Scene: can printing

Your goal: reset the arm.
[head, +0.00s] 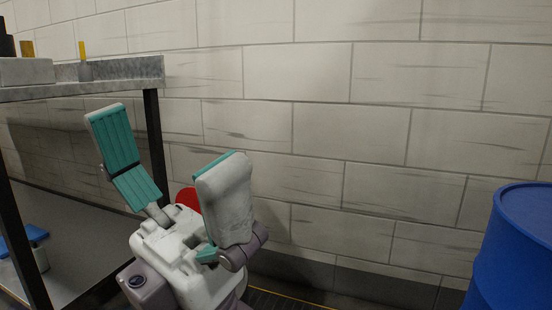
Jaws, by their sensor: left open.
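My left gripper (168,158) rises from the lower middle of the head view. Its two fingers, pale with teal pads, stand wide apart, and it is open. The gripper's white palm with a dark round lens is below the fingers. My right gripper is not in this view.
A shelf table (110,88) with dark legs is at the left; a grey block (27,71) and a small yellow-topped item (84,68) are on it. A red object (189,199) is partly hidden behind the gripper. A blue barrel (518,250) stands at the right. A block wall (350,130) closes the back.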

